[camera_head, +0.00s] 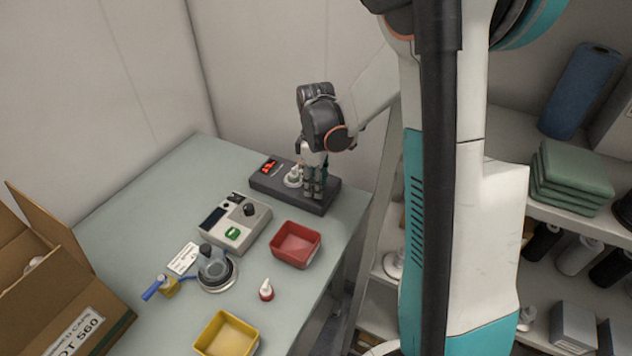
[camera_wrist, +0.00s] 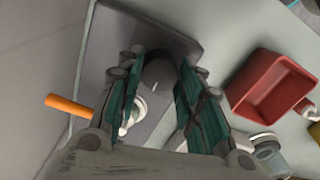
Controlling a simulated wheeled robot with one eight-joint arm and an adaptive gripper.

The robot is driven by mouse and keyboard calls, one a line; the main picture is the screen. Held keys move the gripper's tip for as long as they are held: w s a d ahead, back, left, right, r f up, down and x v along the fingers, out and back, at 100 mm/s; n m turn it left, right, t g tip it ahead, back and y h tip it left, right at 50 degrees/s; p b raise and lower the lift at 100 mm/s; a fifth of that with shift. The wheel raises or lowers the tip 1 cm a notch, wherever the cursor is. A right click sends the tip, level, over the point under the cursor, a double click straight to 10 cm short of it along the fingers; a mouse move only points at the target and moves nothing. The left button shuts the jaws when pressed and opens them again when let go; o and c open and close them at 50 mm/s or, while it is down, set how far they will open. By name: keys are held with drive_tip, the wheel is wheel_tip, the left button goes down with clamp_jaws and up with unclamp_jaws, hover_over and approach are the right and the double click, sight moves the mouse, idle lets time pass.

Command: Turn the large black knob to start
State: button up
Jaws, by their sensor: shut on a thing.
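A dark grey box (camera_head: 262,183) with red-orange marks at its left end lies near the back edge of the table. My gripper (camera_head: 314,190) points down over the right end of this box. In the wrist view, my gripper (camera_wrist: 160,88) has its fingers on both sides of a large black knob (camera_wrist: 159,72) and is shut on it. The knob is hidden behind the fingers in the head view. The box also shows in the wrist view (camera_wrist: 105,38). A white round part (camera_head: 293,177) sits on the box just left of my gripper.
A red bin (camera_head: 297,245) and a grey device (camera_head: 236,222) with a smaller black knob (camera_head: 250,209) stand in front of the box. Walls stand close behind.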

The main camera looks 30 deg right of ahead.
idle(0.4)
drive_tip(key=o, duration=1.1)
drive_tip(key=shift+c, duration=0.2)
drive_tip(key=shift+r, duration=0.1)
wheel_tip(320, 180, up, 12)
drive_tip(key=shift+a, duration=0.1)
